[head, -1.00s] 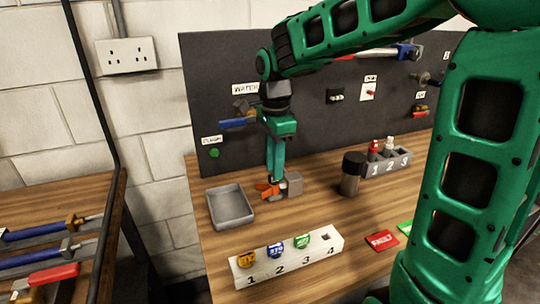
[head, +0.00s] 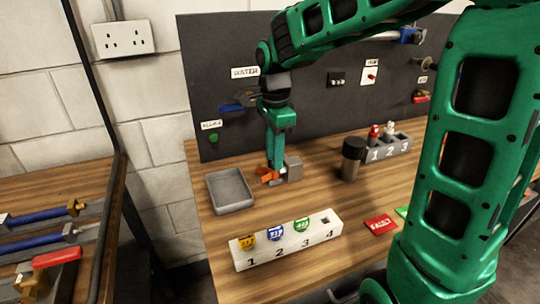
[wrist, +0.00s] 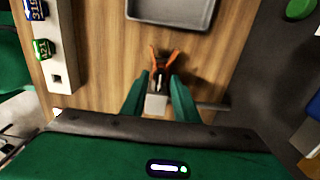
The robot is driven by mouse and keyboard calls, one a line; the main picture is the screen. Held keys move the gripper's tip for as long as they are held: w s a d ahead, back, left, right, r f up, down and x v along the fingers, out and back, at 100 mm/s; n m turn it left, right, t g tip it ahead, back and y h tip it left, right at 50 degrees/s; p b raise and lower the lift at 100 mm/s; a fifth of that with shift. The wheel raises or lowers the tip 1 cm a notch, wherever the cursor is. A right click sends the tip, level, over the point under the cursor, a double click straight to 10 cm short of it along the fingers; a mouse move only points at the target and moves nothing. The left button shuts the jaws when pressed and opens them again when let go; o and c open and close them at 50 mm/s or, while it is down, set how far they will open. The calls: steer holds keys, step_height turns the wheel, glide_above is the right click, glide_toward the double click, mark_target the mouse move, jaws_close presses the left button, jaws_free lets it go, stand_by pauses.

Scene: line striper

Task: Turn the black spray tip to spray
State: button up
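A small orange, two-winged piece (wrist: 165,58) with a narrow dark and pale middle sits in front of a grey block (wrist: 156,104) on the bench. It also shows low beside the block in the head view (head: 267,175). The black spray tip cannot be clearly made out; it may be the dark part between my fingers. My gripper (wrist: 159,76) points down at this piece, one green finger on each side. The fingers stand apart, with gaps visible beside the narrow middle. In the head view my gripper (head: 274,166) hides part of the piece.
A grey tray (head: 231,207) lies left of the piece. A white numbered rack (head: 290,256) with coloured tags is in front. A dark cylinder (head: 351,160) and a grey numbered holder (head: 400,151) stand right. A black panel (head: 310,110) rises behind.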

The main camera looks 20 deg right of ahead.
steer(key=shift+c, duration=0.3)
jaws_close()
steer(key=n, duration=0.6)
steer(key=shift+n, duration=0.3)
steer(key=shift+s+n, duration=0.1)
steer(key=shift+n, duration=1.2)
steer(key=n, duration=0.8)
steer(key=shift+f+n, duration=0.1)
steer(key=shift+n, duration=0.5)
